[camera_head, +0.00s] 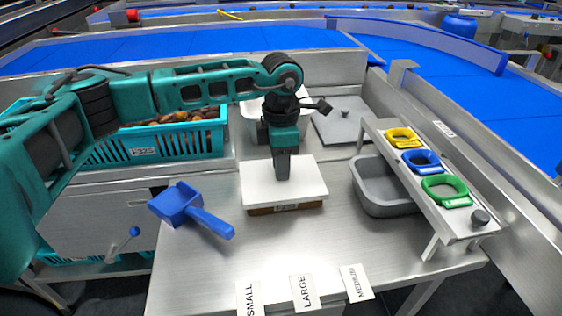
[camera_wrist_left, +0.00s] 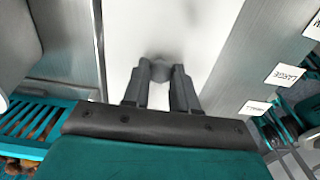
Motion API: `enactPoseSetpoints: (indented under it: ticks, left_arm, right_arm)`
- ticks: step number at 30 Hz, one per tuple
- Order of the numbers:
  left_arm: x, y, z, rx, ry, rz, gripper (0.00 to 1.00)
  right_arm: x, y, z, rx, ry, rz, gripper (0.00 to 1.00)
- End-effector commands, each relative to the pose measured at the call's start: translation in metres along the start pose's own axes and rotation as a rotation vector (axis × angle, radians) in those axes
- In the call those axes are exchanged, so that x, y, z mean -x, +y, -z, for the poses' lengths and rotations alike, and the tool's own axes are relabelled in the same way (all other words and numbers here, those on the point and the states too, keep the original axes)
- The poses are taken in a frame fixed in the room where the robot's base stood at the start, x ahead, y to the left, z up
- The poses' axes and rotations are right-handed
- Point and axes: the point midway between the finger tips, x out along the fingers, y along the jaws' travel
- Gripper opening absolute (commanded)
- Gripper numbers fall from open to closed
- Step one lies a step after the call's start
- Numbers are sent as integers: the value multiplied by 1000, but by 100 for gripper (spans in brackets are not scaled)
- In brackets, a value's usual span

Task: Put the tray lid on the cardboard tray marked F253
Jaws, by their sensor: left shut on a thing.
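The white tray lid (camera_head: 308,180) lies level over the brown cardboard tray (camera_head: 285,209) in the middle of the steel table. Only the tray's front side shows below the lid, with a small label too small to read surely. I cannot tell whether the lid rests on the tray or hangs just above it. My left gripper (camera_head: 283,178) points down at the lid's middle and is shut on its knob. In the left wrist view the white lid (camera_wrist_left: 150,25) fills the centre, and the gripper (camera_wrist_left: 160,78) closes around the grey knob. My right gripper is not in view.
A blue scoop (camera_head: 180,202) lies to the left, and a teal crate (camera_head: 150,146) of dates stands behind it. A grey bin (camera_head: 388,198) and a rack with coloured rings (camera_head: 422,162) are at the right. Size cards (camera_head: 303,293) line the front edge.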

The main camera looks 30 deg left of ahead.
Motion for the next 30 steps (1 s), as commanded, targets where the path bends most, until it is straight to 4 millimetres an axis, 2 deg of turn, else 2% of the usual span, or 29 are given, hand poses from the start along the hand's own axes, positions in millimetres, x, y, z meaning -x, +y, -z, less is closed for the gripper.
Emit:
enactPoseSetpoints:
  ticks: [6,7,15,20,27,30]
  left_arm:
    - [-3,0,0,0,0,0,0]
    - [-2,0,0,0,0,0,30]
    - [-2,0,0,0,0,0,56]
    - [-2,0,0,0,0,0,57]
    - [-2,0,0,0,0,0,78]
    - [-2,0,0,0,0,0,78]
  right_arm:
    - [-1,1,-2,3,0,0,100]
    - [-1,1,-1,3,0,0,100]
    - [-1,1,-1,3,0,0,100]
    - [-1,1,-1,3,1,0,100]
    - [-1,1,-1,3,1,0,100]
    - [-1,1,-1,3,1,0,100]
